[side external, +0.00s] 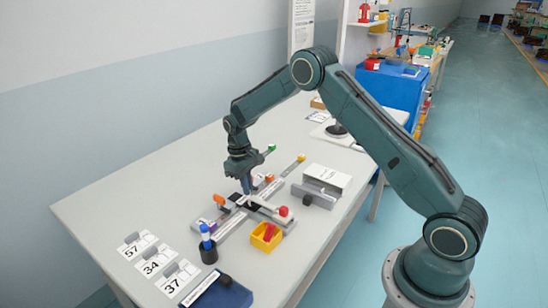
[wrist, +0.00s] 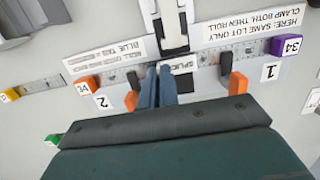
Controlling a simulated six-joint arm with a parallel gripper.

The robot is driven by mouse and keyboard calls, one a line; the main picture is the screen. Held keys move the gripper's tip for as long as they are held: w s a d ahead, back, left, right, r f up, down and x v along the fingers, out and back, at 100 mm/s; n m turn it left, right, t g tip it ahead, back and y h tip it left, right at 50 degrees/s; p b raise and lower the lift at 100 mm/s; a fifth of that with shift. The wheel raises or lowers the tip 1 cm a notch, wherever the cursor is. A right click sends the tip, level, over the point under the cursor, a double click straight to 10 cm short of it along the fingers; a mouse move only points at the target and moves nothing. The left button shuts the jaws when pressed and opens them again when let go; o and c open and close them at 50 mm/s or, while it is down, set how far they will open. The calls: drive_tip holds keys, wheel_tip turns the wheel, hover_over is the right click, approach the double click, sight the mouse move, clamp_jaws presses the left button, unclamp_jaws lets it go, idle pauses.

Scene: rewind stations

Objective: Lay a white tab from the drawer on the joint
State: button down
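My gripper (side external: 247,187) points down over the splice station in the side view. A strip numbered 34 with an orange tag (wrist: 85,86) comes in from the left, another with a purple tag (wrist: 286,45) from the right. Orange clamp handles (wrist: 131,101) and (wrist: 238,83) stand at either side. The grey drawer (side external: 314,195) shows at the white-topped box.
A yellow bin (side external: 266,237) with red things, a black cup (side external: 208,252) with a blue marker and a dark blue pad (side external: 217,293) are in front. Number cards (side external: 155,263) lie at the left; the far-left table is clear.

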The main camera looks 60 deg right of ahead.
drive_tip(key=shift+f, duration=0.25)
drive_tip(key=c, duration=1.6)
unclamp_jaws()
drive_tip(key=shift+r, duration=0.15)
drive_tip(key=shift+w+r, duration=0.35)
drive_tip(key=shift+r, duration=1.9)
drive_tip(key=shift+w+r, duration=0.35)
drive_tip(key=shift+r, duration=1.85)
drive_tip(key=shift+w+r, duration=0.35)
drive_tip(key=shift+r, duration=1.9)
